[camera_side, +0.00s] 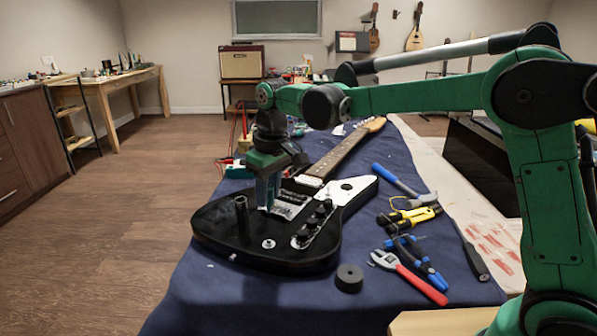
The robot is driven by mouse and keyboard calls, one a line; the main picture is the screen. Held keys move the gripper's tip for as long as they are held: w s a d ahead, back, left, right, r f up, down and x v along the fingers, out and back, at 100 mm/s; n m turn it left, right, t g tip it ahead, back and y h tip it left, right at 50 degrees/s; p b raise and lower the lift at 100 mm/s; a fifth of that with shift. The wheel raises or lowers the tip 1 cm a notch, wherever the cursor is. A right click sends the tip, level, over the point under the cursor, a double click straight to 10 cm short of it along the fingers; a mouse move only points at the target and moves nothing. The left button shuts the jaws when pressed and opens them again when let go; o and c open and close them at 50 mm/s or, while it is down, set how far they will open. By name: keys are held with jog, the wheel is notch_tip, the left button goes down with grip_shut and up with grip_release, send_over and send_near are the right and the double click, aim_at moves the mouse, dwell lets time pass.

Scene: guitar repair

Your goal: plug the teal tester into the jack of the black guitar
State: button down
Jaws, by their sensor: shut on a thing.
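The black guitar (222,238) lies face up on the blue cloth, its neck pointing away to the upper right. My gripper (268,200) points down over the guitar's body, near the bridge.
A dark upright post (241,215) stands at the guitar's left. A black roll (349,278), red-handled wrench (420,284), blue pliers (425,265), yellow-handled tool (408,216) and blue hammer (395,178) lie to the right. Bare blue cloth (260,305) shows in front.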

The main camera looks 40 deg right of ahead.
jog(key=shift+w+a+f, duration=0.2)
jog(key=shift+f, duration=0.4)
send_over(267, 247)
jog(key=shift+w+d+f, duration=0.1)
jog(key=shift+d+f, duration=0.1)
jog(key=shift+f, duration=0.95)
jog(key=shift+w+d+f, duration=0.1)
jog(key=shift+d+f, duration=0.1)
jog(key=shift+f, duration=0.9)
jog(key=shift+f, duration=1.45)
dwell(1.2)
jog(key=shift+c, duration=0.2)
grip_release()
dwell(0.4)
jog(key=shift+r, duration=3)
